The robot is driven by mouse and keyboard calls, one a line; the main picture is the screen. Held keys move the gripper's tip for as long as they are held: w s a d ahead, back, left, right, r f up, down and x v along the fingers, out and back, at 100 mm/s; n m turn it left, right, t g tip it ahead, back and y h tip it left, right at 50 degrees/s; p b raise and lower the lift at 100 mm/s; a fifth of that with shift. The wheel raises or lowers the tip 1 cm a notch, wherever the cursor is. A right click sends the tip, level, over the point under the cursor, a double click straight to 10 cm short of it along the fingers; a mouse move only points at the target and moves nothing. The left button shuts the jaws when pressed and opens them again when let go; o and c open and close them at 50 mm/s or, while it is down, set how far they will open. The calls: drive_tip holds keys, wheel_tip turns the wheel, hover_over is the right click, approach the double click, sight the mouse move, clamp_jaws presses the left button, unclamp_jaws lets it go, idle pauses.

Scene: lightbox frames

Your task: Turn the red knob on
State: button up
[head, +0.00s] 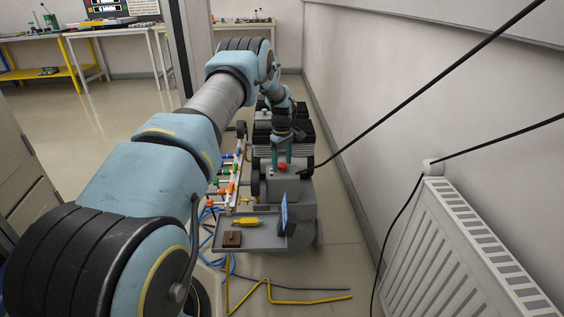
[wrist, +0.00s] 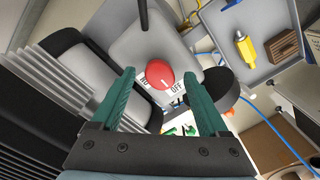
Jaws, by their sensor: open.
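The red knob (head: 283,167) sits on top of a grey machine housing (head: 290,183) in the head view. In the wrist view the red knob (wrist: 159,74) is round, with a small white mark near its lower edge. A white label plate (wrist: 178,88) beside it reads OFF on the right, with partly hidden letters on the left. I cannot tell exactly which word the mark points to. My gripper (wrist: 160,84) is open, its two green fingers on either side of the knob in the picture. In the head view my gripper (head: 281,154) is just above the knob; contact is not visible.
A grey tray (head: 262,240) with a yellow tool (head: 245,221) and a brown block (head: 232,238) is at the machine's near end. Coloured valves on pipes (head: 232,170) stand to its left. A black cable runs off right, above a radiator (head: 470,250).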

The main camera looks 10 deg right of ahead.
drive_tip(key=shift+f, duration=0.1)
clamp_jaws()
idle(0.7)
